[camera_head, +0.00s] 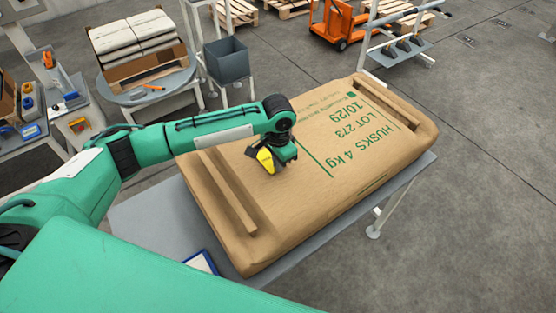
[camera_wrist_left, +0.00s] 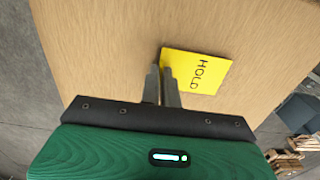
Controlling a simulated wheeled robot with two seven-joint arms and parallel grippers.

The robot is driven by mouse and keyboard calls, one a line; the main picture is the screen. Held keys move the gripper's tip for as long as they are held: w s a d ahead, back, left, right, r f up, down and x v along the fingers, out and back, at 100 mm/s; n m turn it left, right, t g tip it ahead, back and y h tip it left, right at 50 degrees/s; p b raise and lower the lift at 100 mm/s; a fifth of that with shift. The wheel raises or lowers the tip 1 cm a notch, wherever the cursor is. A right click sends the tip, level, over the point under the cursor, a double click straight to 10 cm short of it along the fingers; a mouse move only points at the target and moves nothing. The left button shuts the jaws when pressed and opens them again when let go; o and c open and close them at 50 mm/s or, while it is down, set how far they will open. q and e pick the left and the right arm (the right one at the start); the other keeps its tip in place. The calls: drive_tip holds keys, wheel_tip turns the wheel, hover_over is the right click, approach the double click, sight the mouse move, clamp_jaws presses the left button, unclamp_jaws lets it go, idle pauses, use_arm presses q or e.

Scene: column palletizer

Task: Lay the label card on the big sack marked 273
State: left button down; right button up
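The big brown sack (camera_head: 320,160) lies flat on a grey table, with green print reading "LOT 273" and "HUSKS 4 kg" toward its right half. My left gripper (camera_head: 272,157) is over the near-left part of the sack's top. The card (camera_head: 265,160) also shows in the head view, tilted, beside the fingers. Whether the card touches the sack I cannot tell. My right gripper is not in view.
The grey table (camera_head: 140,215) has bare room left of the sack. A blue-edged white item (camera_head: 202,262) lies there, partly hidden by my arm. Behind stand a round table with white sacks (camera_head: 135,35), a grey bin (camera_head: 227,60) and an orange pallet truck (camera_head: 335,22).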

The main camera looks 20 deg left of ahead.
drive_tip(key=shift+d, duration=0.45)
use_arm(q)
drive_tip(key=shift+f+p, duration=0.2)
drive_tip(key=shift+p, duration=0.3)
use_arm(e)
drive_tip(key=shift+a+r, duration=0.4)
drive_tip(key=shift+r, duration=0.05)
use_arm(q)
drive_tip(key=c, duration=1.6)
unclamp_jaws()
drive_tip(key=shift+o, duration=0.2)
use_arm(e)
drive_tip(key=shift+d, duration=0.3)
